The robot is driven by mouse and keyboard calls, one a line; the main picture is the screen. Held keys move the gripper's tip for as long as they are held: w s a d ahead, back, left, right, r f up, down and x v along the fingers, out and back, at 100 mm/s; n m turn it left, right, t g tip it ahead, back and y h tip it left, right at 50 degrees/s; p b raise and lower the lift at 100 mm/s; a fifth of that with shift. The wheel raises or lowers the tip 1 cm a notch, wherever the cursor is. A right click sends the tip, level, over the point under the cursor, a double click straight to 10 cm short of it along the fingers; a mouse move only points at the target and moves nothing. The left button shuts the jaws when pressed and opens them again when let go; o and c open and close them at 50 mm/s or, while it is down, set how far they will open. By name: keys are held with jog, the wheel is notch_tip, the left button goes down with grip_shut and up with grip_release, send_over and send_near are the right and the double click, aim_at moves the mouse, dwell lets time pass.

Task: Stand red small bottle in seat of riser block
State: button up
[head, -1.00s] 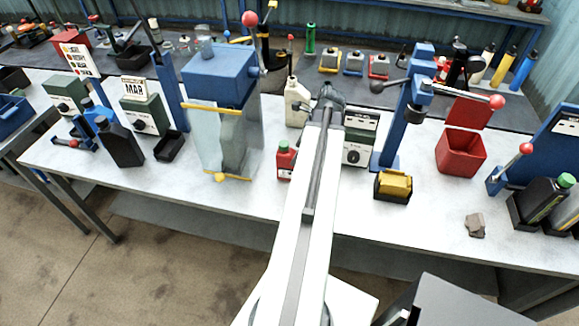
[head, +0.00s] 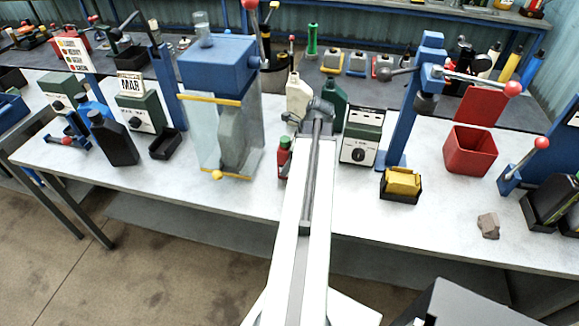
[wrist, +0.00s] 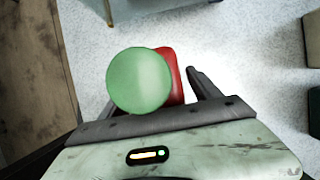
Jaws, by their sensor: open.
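The red small bottle (head: 284,160) with a green cap stands on the white bench, just left of my arm in the head view. In the wrist view its round green cap (wrist: 138,82) is large and close, and part of its red body (wrist: 172,75) shows beyond it. My gripper (wrist: 150,90) is open, with one dark finger right of the bottle and the other mostly hidden by the cap. I cannot tell whether a finger touches it. I cannot identify the riser block for sure.
A blue press with a clear guard (head: 222,75) stands left of the bottle. A green dial box (head: 361,138), a yellow block in a black tray (head: 402,184) and a red bin (head: 469,150) stand to the right. A grey lump (head: 488,226) lies near the front edge.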

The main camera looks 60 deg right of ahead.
jog(key=shift+r, duration=0.1)
grip_shut()
jog(key=shift+r, duration=0.15)
